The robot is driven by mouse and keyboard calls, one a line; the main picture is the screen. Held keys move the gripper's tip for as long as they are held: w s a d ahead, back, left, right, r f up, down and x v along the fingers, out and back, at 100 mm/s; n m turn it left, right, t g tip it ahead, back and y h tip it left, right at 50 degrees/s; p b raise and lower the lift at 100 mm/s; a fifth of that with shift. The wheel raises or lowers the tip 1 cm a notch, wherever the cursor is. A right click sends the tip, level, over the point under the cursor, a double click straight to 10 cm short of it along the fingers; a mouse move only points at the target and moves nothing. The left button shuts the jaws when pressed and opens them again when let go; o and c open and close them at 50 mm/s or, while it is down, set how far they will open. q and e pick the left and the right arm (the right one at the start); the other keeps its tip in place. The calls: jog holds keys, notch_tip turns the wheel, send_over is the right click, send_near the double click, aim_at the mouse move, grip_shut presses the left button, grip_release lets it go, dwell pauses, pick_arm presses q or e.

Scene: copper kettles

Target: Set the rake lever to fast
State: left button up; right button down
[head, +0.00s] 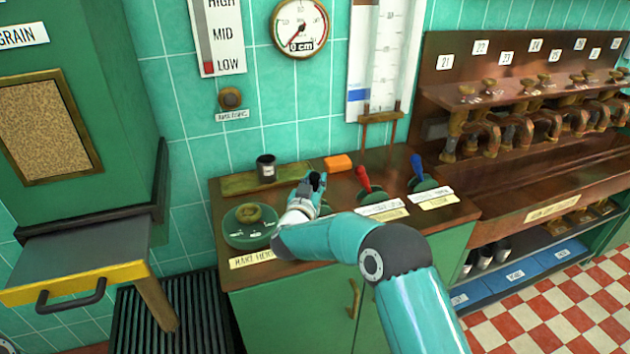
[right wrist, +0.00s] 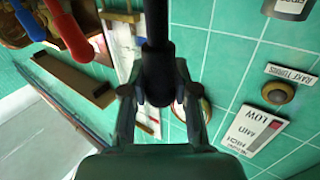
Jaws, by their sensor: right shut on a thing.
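A black-handled lever (head: 316,180) stands on the copper-topped counter, left of the red lever (head: 363,180) and the blue lever (head: 417,166). My right gripper (head: 312,186) is shut on the black handle. In the right wrist view the black lever (right wrist: 155,50) stands between the two fingers of my gripper (right wrist: 158,95), with the red lever (right wrist: 72,38) and blue lever (right wrist: 30,20) off to the left. My forearm hides the black lever's label and most of its base, so its marked positions cannot be read. My left gripper is not in view.
A round green dial (head: 247,228) with a brass knob is left of my gripper. A dark cup (head: 265,168) and an orange block (head: 338,163) are behind. A round wall button (head: 231,98) is above.

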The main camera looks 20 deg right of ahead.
jog(key=shift+w+d+f+m+g+y, duration=0.1)
jog(key=shift+d+f+m+g+y, duration=0.1)
jog(key=shift+d+m+g+y, duration=0.4)
jog(key=shift+s+d+f+m+g+y, duration=0.1)
jog(key=shift+d+f+m+y, duration=0.1)
jog(key=shift+d+m, duration=0.7)
jog(key=shift+w+d+f+m+g+y, duration=0.15)
jog(key=shift+d+m+g+y, duration=0.25)
jog(key=shift+d, duration=0.55)
jog(key=c, duration=0.9)
grip_release()
jog(key=shift+o, duration=0.2)
jog(key=v, duration=1.2)
jog(key=shift+f, duration=0.15)
